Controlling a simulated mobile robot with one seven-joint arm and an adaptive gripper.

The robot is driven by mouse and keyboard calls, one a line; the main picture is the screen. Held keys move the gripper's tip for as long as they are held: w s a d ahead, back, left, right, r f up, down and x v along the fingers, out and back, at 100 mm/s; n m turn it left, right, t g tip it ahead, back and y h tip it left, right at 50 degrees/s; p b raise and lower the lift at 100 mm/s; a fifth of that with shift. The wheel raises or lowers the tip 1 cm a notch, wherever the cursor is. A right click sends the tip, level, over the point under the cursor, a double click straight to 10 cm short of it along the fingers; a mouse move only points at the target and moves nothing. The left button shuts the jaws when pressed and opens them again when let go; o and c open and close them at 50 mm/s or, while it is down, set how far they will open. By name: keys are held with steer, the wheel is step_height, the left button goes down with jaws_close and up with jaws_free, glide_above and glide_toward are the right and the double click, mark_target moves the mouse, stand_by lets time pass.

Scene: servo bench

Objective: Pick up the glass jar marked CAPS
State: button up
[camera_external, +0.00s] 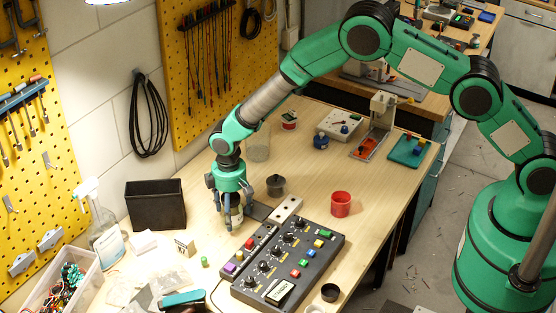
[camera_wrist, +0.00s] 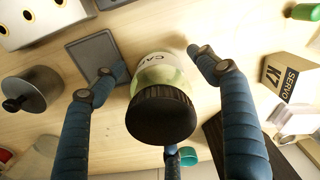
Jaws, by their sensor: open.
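The glass jar marked CAPS (camera_wrist: 158,75) has a ribbed black lid and a pale label; "CAP" is legible in the wrist view. It stands on the wooden bench, its lid toward the wrist camera. In the external view the jar (camera_external: 237,215) shows only partly between my fingers. My gripper (camera_external: 230,217) points down over the jar. In the wrist view my gripper (camera_wrist: 152,65) is open, with one blue finger on each side of the jar and a third behind the lid. Gaps show between the two side fingers and the glass.
A dark lidded pot (camera_external: 276,185), a dark flat plate (camera_external: 260,211) and a pale block with holes (camera_external: 287,209) lie close on the right. A button panel (camera_external: 316,255) is in front. A black box (camera_external: 155,205) and a small SERVO K7 box (camera_wrist: 279,77) are on the other side.

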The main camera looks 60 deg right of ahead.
steer(key=c, duration=1.3)
steer(key=shift+c, duration=0.2)
steer(key=shift+r+b, duration=0.6)
steer(key=shift+r, duration=4.45)
